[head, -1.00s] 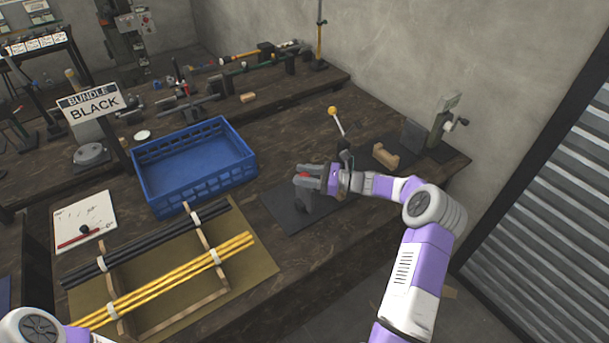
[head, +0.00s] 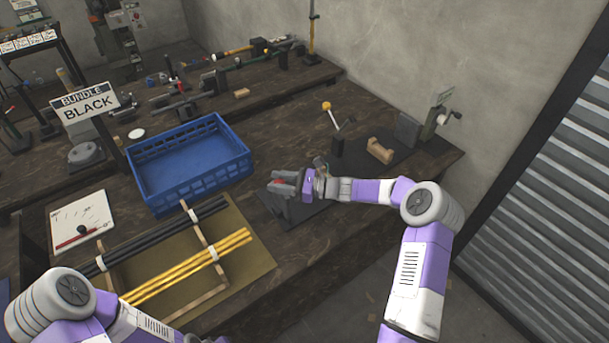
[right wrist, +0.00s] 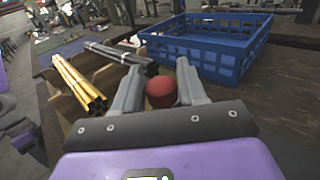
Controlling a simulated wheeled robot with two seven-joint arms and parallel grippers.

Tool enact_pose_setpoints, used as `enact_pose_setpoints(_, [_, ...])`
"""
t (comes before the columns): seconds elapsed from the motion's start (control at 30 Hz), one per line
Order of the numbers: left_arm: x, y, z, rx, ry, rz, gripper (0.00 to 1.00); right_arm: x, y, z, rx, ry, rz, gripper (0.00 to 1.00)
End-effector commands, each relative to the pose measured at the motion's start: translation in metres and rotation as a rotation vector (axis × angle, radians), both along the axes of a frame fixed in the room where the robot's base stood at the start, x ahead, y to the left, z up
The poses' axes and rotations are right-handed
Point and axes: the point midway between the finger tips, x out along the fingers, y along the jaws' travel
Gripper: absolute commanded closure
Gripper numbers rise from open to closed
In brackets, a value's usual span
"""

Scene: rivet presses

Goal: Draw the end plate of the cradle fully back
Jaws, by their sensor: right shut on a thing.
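The cradle's end plate (head: 283,210) is a dark grey upright at the left end of a dark base on the bench. My right gripper (head: 282,183) is at its top, shut on its red knob. The red knob (right wrist: 161,94) shows between the two fingers (right wrist: 161,88) in the right wrist view. The wooden cradle block (head: 380,150) sits farther right on the base, with a clear gap to the end plate. My left arm enters at the lower left; its gripper is cut off by the frame.
A lever with a yellow knob (head: 326,106) stands behind the base. A grey block (head: 407,130) and a crank (head: 456,115) are at its right end. A blue crate (head: 243,166) and a rack with black rods (head: 165,233) and yellow rods (head: 190,267) lie to the left.

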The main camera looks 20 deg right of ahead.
Motion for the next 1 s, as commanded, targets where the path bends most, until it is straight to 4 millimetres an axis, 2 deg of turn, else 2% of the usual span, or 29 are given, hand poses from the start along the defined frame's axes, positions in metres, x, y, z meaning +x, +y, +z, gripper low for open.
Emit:
enact_pose_setpoints(0.03, [0.0,0.0,0.0,0.0,0.0,0.001,0.57,-0.001,0.006,-0.001,0.002,0.003,0.012,1.0])
enact_pose_setpoints(0.27, [0.0,0.0,0.0,0.001,0.001,0.001,0.57,-0.002,0.007,-0.001,0.001,0.002,0.015,1.0])
enact_pose_setpoints(0.3, [0.0,0.0,0.0,0.001,0.001,0.001,0.57,-0.002,0.007,-0.001,0.001,0.002,0.015,0.53])
enact_pose_setpoints(0.4, [0.0,0.0,0.0,0.001,0.001,0.001,0.57,-0.002,0.005,-0.001,0.002,0.001,0.012,0.38])
enact_pose_setpoints(0.73, [0.0,0.0,0.0,0.0,0.0,0.001,0.57,-0.003,-0.001,-0.001,0.0,0.0,0.004,0.38])
enact_pose_setpoints(1.0, [0.0,0.0,0.007,0.0,0.0,0.0,0.57,-0.025,-0.037,0.0,0.0,0.001,0.004,0.38])
